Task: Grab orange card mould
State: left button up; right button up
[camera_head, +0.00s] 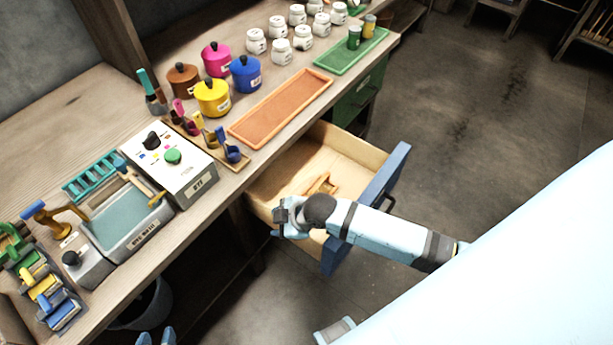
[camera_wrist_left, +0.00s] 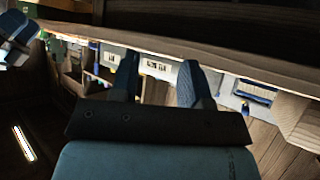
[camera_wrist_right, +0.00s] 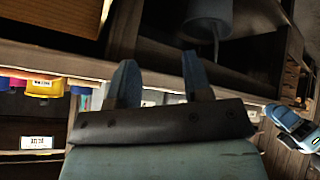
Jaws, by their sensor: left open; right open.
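A small orange-tan frame-like piece (camera_head: 322,184) lies in the open drawer (camera_head: 345,143) and best matches the orange card mould. It is too small to be sure. One of my arm links crosses the drawer and hides part of it. My left gripper (camera_head: 156,338) shows only its fingertips at the bottom edge, well left of the drawer. It is open and empty in the left wrist view (camera_wrist_left: 160,60).
An orange tray (camera_head: 282,104), lidded pots (camera_head: 212,98) and a control box (camera_head: 170,165) stand on the workbench. A grey basin (camera_head: 128,232) and coloured tools (camera_head: 45,285) crowd its left end. A bin (camera_head: 150,303) stands under it. The floor (camera_head: 470,110) beyond the drawer is clear.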

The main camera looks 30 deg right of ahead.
jog(key=w+d+f+n+g+h+b, duration=0.1)
jog(key=w+d+f+n+g+b, duration=0.1)
jog(key=w+d+f+n+b, duration=0.25)
jog(key=n+g+h+b, duration=0.3)
jog(key=n+h+b, duration=0.2)
jog(key=b, duration=0.3)
send_near(320, 181)
jog(key=f, duration=0.4)
jog(key=f+b, duration=0.1)
jog(key=f, duration=0.1)
jog(key=shift+w+d+f, duration=0.2)
jog(key=shift+w+d, duration=0.1)
jog(key=shift+d, duration=0.1)
jog(key=shift+f, duration=0.55)
jog(key=f+b, duration=0.1)
jog(key=f, duration=0.1)
jog(key=f+b, duration=0.1)
jog(key=f, duration=0.1)
jog(key=shift+w+d+f, duration=0.25)
jog(key=shift+f, duration=0.35)
pick_arm(q)
notch_tip(320, 181, down, 9)
jog(key=d, duration=0.2)
jog(key=shift+w+f+t+h, duration=0.2)
jog(key=shift+w+t+h, duration=0.1)
jog(key=shift+h, duration=0.1)
pick_arm(e)
grip_shut()
